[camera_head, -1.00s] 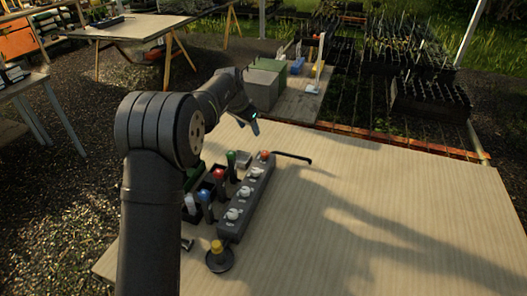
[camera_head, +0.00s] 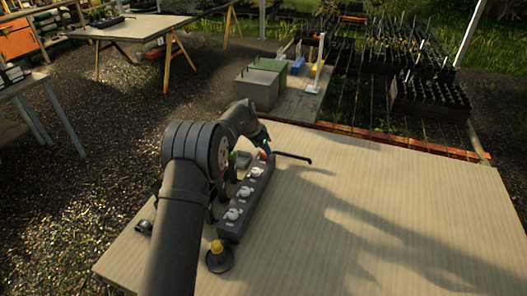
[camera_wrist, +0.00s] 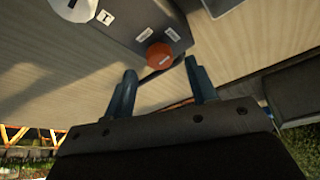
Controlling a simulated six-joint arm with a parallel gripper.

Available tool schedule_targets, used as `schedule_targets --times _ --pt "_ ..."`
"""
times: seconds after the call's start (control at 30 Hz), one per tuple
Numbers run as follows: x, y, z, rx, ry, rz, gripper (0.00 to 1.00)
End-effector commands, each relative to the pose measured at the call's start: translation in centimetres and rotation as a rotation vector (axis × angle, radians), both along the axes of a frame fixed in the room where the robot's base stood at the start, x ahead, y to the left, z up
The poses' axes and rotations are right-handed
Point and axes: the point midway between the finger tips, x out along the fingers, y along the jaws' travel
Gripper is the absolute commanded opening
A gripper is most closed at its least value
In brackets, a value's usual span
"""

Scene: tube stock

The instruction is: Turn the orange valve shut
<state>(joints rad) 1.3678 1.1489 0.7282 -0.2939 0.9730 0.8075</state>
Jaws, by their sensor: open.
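The orange valve (camera_wrist: 160,55) is a round knob on the end of a long grey manifold box (camera_wrist: 120,22), which has white labels. My gripper (camera_wrist: 160,68) is open in the wrist view. Its two blue-grey fingers stand to either side of the knob in the picture, with the knob just beyond the tips. I see no contact, and I cannot tell the exact gap.
Several white knobs (camera_head: 233,214) line the box top. A black bent pipe (camera_head: 294,157) leaves its far end. A yellow-topped black stand (camera_head: 218,257) is at the near end. My arm hides most of the coloured-handled items on the left. The wooden table (camera_head: 380,220) is clear to the right.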

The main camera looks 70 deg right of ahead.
Motion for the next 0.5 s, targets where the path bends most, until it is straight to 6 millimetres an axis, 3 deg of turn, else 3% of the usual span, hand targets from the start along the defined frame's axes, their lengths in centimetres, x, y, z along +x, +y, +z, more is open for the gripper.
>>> schedule_targets --times 0.2,0.5 --pt "-0.5 -0.8 -2.3 0.0 0.0 0.0 0.52" --pt "-0.5 -1.0 -2.7 0.0 0.0 -0.001 0.52"
